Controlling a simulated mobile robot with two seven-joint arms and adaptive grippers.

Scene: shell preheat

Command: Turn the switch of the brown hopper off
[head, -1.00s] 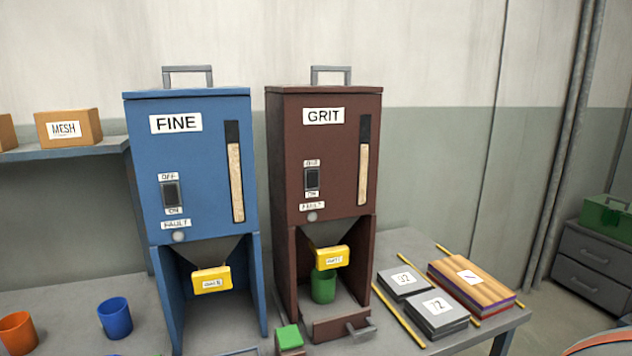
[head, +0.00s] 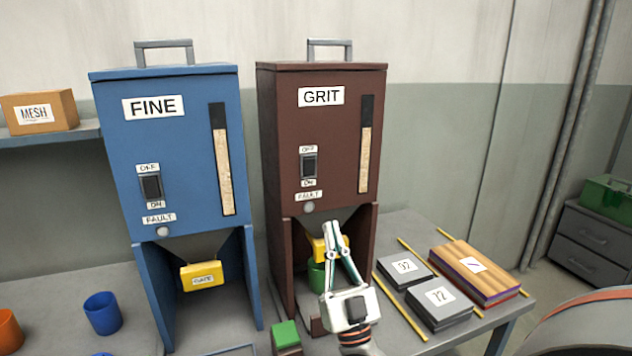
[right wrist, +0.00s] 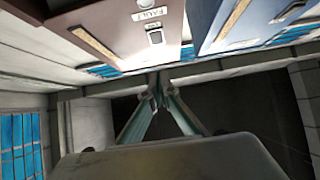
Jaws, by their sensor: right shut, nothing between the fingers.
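The brown hopper (head: 280,150), labelled GRIT, stands on the bench right of the blue one. Its dark rocker switch (head: 309,166) sits on the front between an OFF label above and an ON label below. Which way the rocker is pressed is too small to tell. My right gripper (head: 330,228) is shut and empty in front of the hopper's lower part, below the switch, and partly covers the yellow gate and green cup (head: 316,275). In the right wrist view the shut fingers (right wrist: 158,85) point toward the hopper fronts. My left gripper is not in view.
The blue FINE hopper (head: 105,150) stands close on the left. Blue (head: 102,313) and orange cups stand at the bench's left. Numbered grey stacks (head: 440,304) and a wooden stack (head: 475,265) lie at the right. The space before the switch is clear.

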